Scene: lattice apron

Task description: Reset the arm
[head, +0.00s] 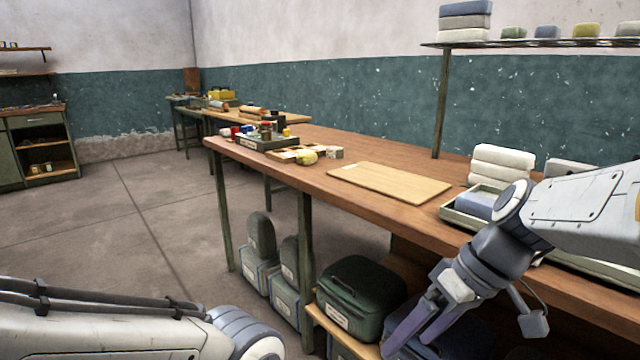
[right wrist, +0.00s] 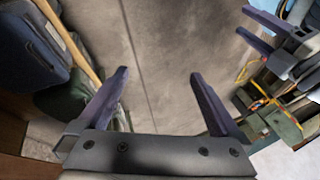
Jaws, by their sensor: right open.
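My right gripper (head: 406,346) hangs in front of the workbench, pointing down toward the lower left in the head view. Its two purple fingers are apart and empty. In the right wrist view the same gripper (right wrist: 159,74) shows bare floor between its fingers. My left arm comes in at the bottom left of the head view, with its gripper out of that picture. My left gripper (right wrist: 244,22) shows at the top right of the right wrist view, its fingers apart with nothing seen between them.
The wooden workbench (head: 345,155) holds a cutting board (head: 388,185), a tray of small jars (head: 267,142) and folded white cloths (head: 502,165). The floor at left is clear.

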